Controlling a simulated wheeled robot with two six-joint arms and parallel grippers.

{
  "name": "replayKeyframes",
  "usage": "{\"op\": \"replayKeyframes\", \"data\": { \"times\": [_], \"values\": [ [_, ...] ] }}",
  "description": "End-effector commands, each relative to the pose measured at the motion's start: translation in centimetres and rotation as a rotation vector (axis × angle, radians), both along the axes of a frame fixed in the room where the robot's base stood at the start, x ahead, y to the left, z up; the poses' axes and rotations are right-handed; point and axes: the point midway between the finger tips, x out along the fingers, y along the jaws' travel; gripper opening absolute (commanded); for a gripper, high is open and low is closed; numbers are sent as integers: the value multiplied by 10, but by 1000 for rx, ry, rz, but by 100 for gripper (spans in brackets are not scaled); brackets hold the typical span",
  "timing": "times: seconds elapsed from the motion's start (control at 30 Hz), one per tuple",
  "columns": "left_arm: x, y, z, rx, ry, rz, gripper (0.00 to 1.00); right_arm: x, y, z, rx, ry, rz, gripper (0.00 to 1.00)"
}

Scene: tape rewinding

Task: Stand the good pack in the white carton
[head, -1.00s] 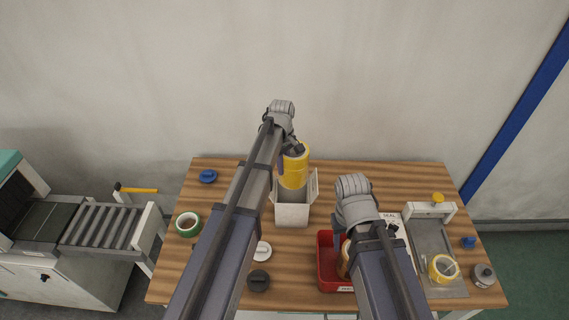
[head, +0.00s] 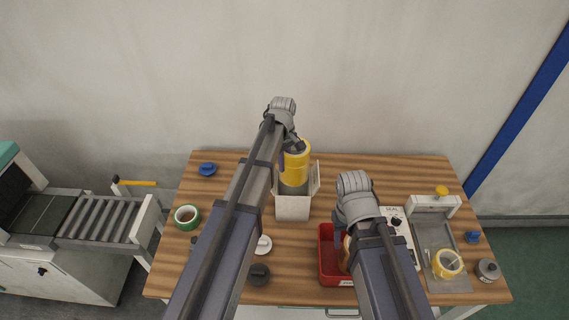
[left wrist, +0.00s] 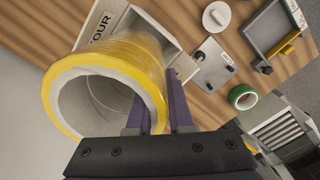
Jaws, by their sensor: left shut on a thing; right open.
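The yellow pack (head: 296,167), a tall hollow roll, stands roughly upright at the white carton (head: 293,208). Its lower part is at the carton's open mouth; whether it touches the floor inside is hidden. My left gripper (head: 291,147) is shut on the pack near its upper rim. In the left wrist view the pack (left wrist: 140,62) shows its open end and pale core, with the gripper's dark fingers (left wrist: 162,108) at its wall. The carton (left wrist: 172,45) shows behind it. My right gripper (head: 343,232) is open over the red bin (head: 326,262), its fingers partly hidden.
A tan roll (head: 346,252) is in the red bin. The sealer machine (head: 433,235) with a yellow roll (head: 447,263) stands at right. A green tape roll (head: 187,217), a blue disc (head: 208,169) and a dark disc (head: 258,275) lie at left. The table's back right is clear.

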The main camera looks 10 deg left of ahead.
Motion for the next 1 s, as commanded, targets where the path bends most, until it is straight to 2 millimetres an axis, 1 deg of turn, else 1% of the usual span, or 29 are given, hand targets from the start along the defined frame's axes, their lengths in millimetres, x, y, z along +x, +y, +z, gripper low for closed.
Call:
{"op": "replayKeyframes", "data": {
  "times": [0.27,1.0],
  "values": [
    [0,0,-5,0,0,0,0,0,0,-5,0,0,1,49],
    [0,0,-46,0,0,0,0,0,0,-45,-2,0,9,49]
  ]
}}
